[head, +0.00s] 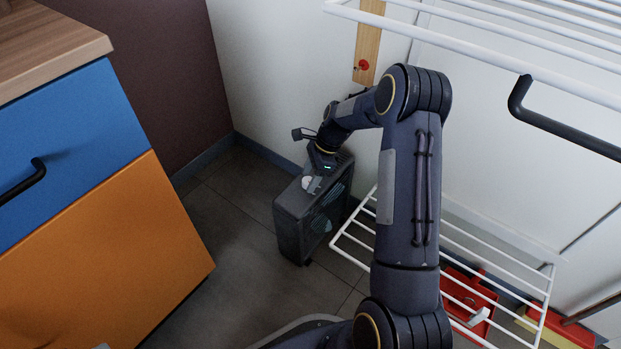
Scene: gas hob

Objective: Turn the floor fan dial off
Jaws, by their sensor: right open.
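The floor fan (292,228) is a dark box-shaped unit standing upright on the floor near the wall. A pale round dial (309,184) shows on its top face. My right arm reaches down to the fan from the right. My right gripper (315,177) is at the top of the fan, close to the dial, and is open. The fingers are small and partly hidden, so I cannot tell whether they touch the dial or stand around it. My left gripper is not in view.
A blue and orange cabinet (110,240) stands on the left. A white wire rack (350,240) is right of the fan, with red boxes (465,290) below it. A wooden strip with a red knob (363,65) is on the wall. Floor left of the fan is clear.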

